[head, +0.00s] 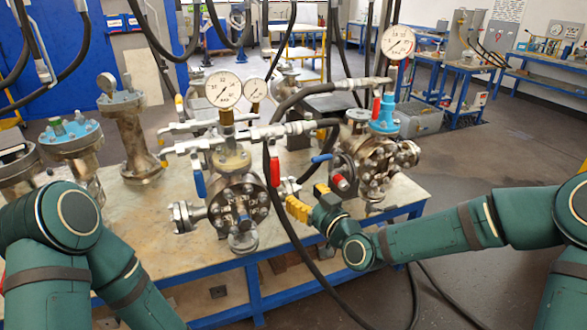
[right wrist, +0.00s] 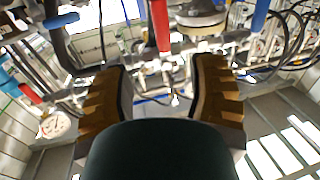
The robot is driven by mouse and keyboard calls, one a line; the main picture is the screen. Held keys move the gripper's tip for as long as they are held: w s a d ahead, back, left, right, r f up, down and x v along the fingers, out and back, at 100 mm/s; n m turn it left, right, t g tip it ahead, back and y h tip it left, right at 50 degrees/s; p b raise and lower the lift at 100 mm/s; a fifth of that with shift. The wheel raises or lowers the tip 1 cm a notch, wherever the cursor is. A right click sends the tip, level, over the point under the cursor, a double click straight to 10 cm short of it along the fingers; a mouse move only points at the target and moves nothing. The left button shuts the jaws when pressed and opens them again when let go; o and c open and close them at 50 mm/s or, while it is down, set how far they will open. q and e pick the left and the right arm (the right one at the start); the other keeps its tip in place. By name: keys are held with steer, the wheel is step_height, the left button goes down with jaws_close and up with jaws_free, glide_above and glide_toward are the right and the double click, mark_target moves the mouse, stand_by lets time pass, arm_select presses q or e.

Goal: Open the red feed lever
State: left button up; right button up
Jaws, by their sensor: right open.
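A red lever (head: 275,171) hangs down at the right of the front flanged vessel (head: 238,205), beside a black hose. It shows in the right wrist view as a red handle (right wrist: 160,25) at top centre. No label shows that it is the feed lever; another red handle (head: 376,108) stands upright by the right vessel (head: 375,165). My right gripper (head: 309,199) has yellow fingers and is open, just right of and below the hanging lever. In the right wrist view its spread fingers (right wrist: 160,78) have nothing between their tips, and the red handle is ahead of them.
Blue levers (head: 199,184) (head: 321,158) hang close by. Black hoses (head: 290,235) loop in front of the table (head: 140,215). Pressure gauges (head: 224,89) (head: 398,42) stand above the vessels. A red knob (head: 341,182) sits near my right gripper. Other flanged parts (head: 130,130) stand at left.

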mark_target(278, 174)
steer(key=x, duration=1.3)
steer(key=shift+w+a+f, duration=0.1)
steer(key=shift+w+a, duration=0.1)
steer(key=shift+a, duration=0.15)
jaws_close()
